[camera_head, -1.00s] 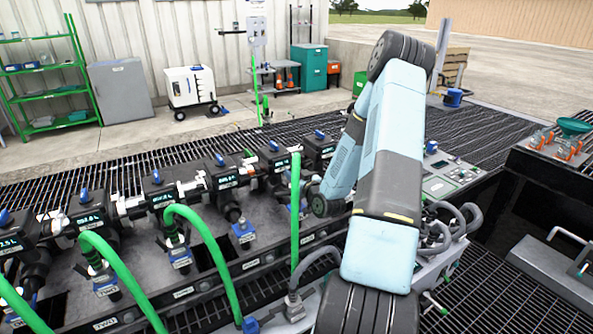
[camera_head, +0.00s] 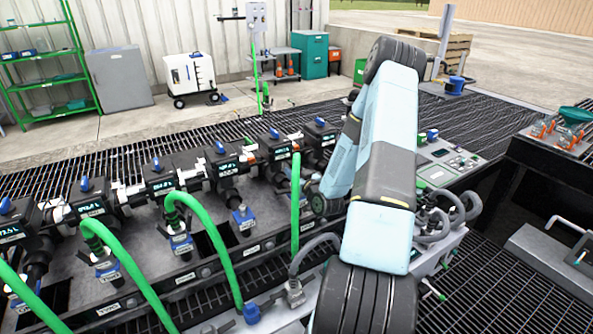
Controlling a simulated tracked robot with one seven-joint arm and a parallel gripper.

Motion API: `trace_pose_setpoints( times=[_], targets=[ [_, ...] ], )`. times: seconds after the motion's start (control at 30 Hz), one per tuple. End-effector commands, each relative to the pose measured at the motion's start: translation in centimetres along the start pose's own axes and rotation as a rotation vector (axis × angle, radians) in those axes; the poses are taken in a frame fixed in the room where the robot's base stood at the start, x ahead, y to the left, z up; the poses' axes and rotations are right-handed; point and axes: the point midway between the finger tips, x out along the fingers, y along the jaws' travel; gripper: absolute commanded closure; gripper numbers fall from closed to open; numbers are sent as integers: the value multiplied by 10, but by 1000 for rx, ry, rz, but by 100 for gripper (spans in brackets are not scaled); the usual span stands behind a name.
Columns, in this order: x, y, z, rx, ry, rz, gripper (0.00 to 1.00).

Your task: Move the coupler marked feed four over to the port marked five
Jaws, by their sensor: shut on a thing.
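A row of black valve blocks with blue knobs, one of them a valve block (camera_head: 162,178), runs along the manifold. Blue-collared ports line the deck below, such as an empty-looking port (camera_head: 243,220). Green hoses arch up to couplers at the left, among them a coupler (camera_head: 179,240) and another coupler (camera_head: 106,265). One green hose (camera_head: 296,205) stands nearly upright just left of my wrist; where its far end goes I cannot tell. The port and feed markings are too small to read. My arm reaches down into the manifold, and my gripper's fingers are hidden behind my wrist and forearm.
A control panel (camera_head: 447,165) and grey looped hoses (camera_head: 455,207) lie right of my arm. A dark bench with a green funnel (camera_head: 574,115) stands at the far right. Open grating (camera_head: 130,160) lies behind the manifold. A green shelf (camera_head: 48,70) and white cart (camera_head: 191,78) stand by the wall.

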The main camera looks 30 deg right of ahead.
Motion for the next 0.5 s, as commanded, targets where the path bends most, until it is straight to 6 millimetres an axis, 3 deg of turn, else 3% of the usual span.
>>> trace_pose_setpoints(
  times=[0.33,0.37,0.5],
  targets=[
    [0,0,1,0,1,0,100],
    [0,0,1,0,1,0,64],
    [0,1,1,0,1,1,51]
  ],
)
